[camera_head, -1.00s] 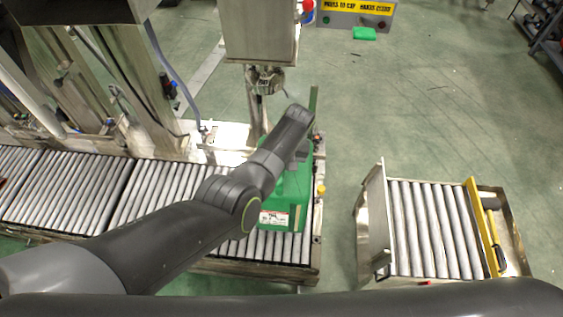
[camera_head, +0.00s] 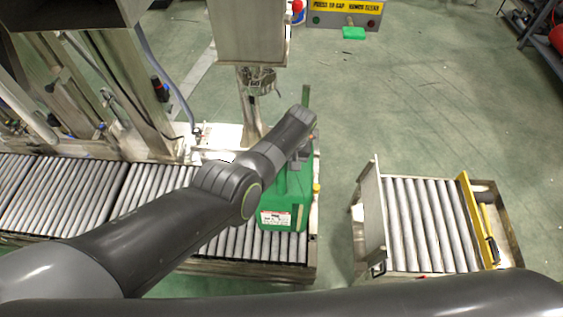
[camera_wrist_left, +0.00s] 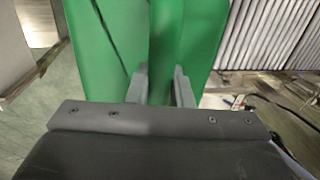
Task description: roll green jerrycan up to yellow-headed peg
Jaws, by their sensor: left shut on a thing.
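The green jerrycan (camera_head: 284,208) stands upright on the roller conveyor near its right end, with a white label on its near face. My left arm covers part of its top. My left gripper (camera_head: 302,158) is shut on the upper part of the jerrycan. In the left wrist view the two fingers (camera_wrist_left: 161,88) close on green material, and the jerrycan (camera_wrist_left: 190,35) fills the upper middle. The yellow-headed peg (camera_head: 317,188) stands at the conveyor's right edge, right beside the jerrycan; I cannot tell whether they touch. My right gripper is out of view.
The roller conveyor (camera_head: 120,190) runs in from the left. A metal filling station (camera_head: 247,35) stands behind the jerrycan. Across a floor gap to the right is a roller cart (camera_head: 425,225) with an upright plate and a yellow bar (camera_head: 478,220). A control box (camera_head: 345,12) stands at the back.

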